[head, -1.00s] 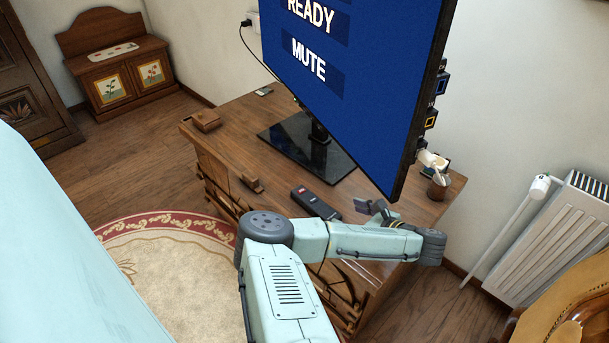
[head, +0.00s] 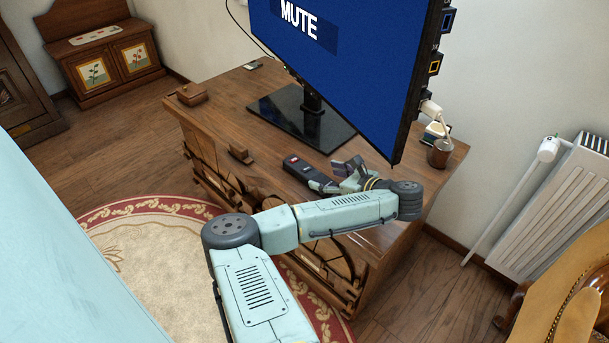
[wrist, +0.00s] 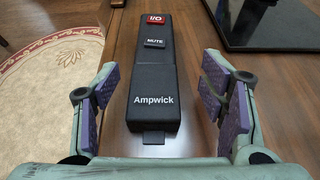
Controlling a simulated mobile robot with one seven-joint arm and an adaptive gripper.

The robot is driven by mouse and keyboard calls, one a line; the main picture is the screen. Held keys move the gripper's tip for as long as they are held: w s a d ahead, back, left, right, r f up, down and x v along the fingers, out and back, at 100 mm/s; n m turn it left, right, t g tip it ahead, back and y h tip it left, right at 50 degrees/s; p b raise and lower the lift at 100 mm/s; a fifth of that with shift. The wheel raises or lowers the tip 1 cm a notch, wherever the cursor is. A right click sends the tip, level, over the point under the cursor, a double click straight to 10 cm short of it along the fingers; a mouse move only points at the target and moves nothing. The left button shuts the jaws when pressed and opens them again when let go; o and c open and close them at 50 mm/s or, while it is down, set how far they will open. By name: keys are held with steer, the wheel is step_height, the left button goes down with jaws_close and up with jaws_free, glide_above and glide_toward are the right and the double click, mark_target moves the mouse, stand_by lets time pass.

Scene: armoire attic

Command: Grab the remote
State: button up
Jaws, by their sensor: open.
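The remote (head: 309,172) is a dark, long handset lying flat on the wooden TV stand, in front of the television's black base. In the wrist view the remote (wrist: 153,75) shows a red I/O button, a MUTE button and the word Ampwick, with its near end towards me. My gripper (head: 342,176) is open beside the remote's near right end in the head view. In the wrist view my gripper's purple-padded fingers (wrist: 162,100) stand either side of the remote's near part, with gaps on both sides. Nothing is between the pads but the remote.
The television (head: 335,60) stands on a black base (head: 285,118) behind the remote. A small wooden block (head: 241,154) and a wooden box (head: 191,94) lie left on the stand (head: 225,115). A brown cup (head: 439,153) is at right.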

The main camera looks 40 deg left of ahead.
mark_target(313, 174)
steer(key=x, duration=0.2)
steer(key=p+x, duration=0.1)
steer(key=x, duration=0.1)
steer(key=shift+s, duration=0.35)
steer(key=shift+w+a+f, duration=0.1)
steer(key=shift+a+f, duration=0.1)
steer(key=shift+a, duration=0.25)
steer(key=shift+c, duration=0.4)
steer(key=c, duration=1.2)
